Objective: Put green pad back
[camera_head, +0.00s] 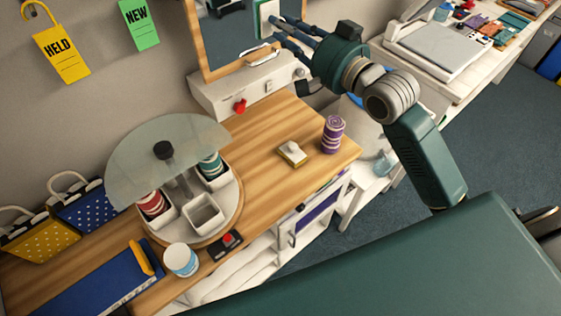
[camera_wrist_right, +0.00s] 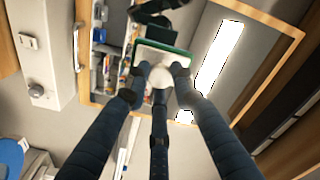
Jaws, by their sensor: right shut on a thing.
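My right gripper (camera_head: 280,38) reaches in front of the wood-framed mirror (camera_head: 226,38) at the top of the head view. Its fingers are shut on the green pad (camera_head: 267,14), which has a white back. In the right wrist view the fingers close around the pale knob of the green pad (camera_wrist_right: 150,48), close to the mirror's surface (camera_wrist_right: 255,50). I cannot tell if the pad touches the glass. A yellow pad (camera_head: 292,153) with a white top lies on the wooden counter. My left gripper is not in view.
A white ledge unit (camera_head: 225,92) with a red knob sits below the mirror. The counter (camera_head: 265,130) holds a purple striped roll (camera_head: 333,134), a round carousel (camera_head: 222,222) with cups, and a white jar (camera_head: 181,260). HELD (camera_head: 61,53) and NEW (camera_head: 139,22) tags hang left.

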